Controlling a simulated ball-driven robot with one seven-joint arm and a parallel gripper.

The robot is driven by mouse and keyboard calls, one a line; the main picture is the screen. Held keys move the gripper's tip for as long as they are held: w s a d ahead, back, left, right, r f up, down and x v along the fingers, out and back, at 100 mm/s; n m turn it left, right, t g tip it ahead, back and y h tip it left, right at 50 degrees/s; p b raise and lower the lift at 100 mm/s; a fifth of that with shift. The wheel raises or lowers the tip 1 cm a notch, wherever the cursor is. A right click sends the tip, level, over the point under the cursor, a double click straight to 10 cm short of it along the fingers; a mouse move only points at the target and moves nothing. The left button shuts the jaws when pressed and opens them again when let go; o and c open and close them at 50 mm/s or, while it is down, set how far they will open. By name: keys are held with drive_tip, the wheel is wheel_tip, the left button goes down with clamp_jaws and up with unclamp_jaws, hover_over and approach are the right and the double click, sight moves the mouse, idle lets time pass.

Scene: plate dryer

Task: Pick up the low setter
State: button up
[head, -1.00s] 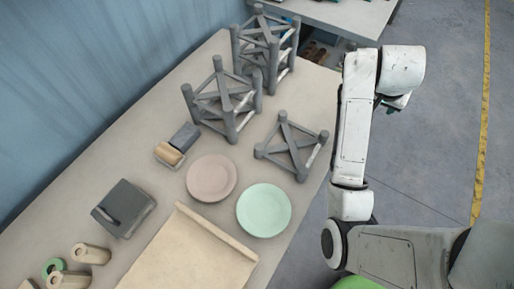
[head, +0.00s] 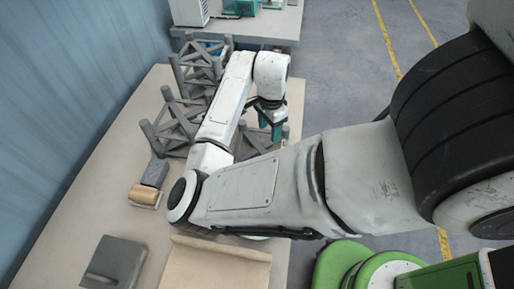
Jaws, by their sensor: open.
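The low setter (head: 252,141) is the short grey frame of crossed bars on the right side of the table. My arm and gripper hide most of it in the head view, and only some bars show. My gripper (head: 272,128) has teal fingers pointing down, over or just beside the setter's right part. It is open, and I see nothing held in it. I cannot tell whether the fingers touch the setter or how high they are.
Taller grey setters (head: 172,125) stand to the left and behind. A grey block (head: 154,173), a tan roller (head: 145,195), a dark slab (head: 115,262) and a tan board (head: 220,268) lie nearer. My arm covers most of the plates.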

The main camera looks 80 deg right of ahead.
sight(269, 142)
drive_tip(key=shift+d+f+p, duration=0.1)
drive_tip(key=shift+f+p, duration=0.55)
drive_tip(key=shift+f, duration=2.65)
drive_tip(key=shift+c, duration=0.4)
clamp_jaws()
